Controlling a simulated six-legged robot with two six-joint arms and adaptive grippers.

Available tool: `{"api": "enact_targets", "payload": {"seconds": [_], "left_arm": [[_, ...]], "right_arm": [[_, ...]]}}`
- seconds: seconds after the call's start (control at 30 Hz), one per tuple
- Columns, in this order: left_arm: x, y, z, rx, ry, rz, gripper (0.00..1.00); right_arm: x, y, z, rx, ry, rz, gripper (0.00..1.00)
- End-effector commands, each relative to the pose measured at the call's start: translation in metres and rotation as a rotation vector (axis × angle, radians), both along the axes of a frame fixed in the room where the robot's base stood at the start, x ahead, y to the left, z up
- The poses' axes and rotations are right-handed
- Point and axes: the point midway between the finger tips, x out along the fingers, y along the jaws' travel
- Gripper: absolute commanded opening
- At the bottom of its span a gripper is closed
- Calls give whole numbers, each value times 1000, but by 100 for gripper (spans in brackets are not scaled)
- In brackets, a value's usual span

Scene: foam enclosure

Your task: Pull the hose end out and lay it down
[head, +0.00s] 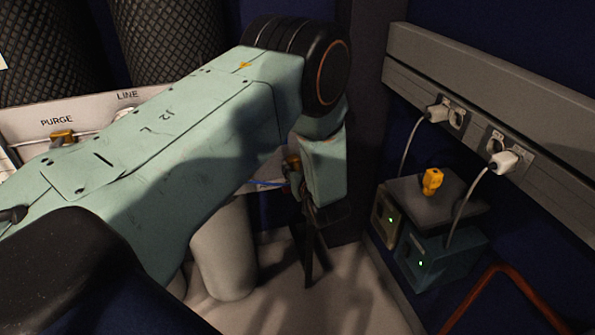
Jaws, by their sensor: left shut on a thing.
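My left arm comes in from the left and covers the middle of the head view. Its gripper (313,240) is dark, points down and is shut at the right end of the arm. A short piece of thin blue hose (265,183) shows from behind the arm and runs up to the gripper. The hose end itself is hidden by the gripper and wrist. A pale panel (90,113) marked PURGE and LINE stands behind the arm, with an orange fitting (62,134) under PURGE. My right gripper is out of view.
A pale, rounded post (224,255) stands left of the gripper on a light floor (345,295). At right are two boxes with green lights, a yellow piece (432,181) on a grey top, and a socket rail (490,85) with white plugs and cables. A red-brown tube (500,280) curves at lower right.

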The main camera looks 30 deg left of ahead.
Motion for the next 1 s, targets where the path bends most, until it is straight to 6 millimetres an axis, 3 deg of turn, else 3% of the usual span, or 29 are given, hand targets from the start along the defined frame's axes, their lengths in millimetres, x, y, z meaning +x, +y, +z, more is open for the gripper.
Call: {"api": "enact_targets", "payload": {"seconds": [0.17,0.3,0.33,0.77,1.0], "left_arm": [[0,0,0,0,0,0,0],[0,0,0,-1,1,0,0],[0,0,0,-1,1,0,39],[0,0,0,0,0,0,75],[0,0,0,0,0,0,75]], "right_arm": [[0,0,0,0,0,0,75],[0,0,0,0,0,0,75],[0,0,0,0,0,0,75],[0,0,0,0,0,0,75],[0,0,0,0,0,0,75]]}}
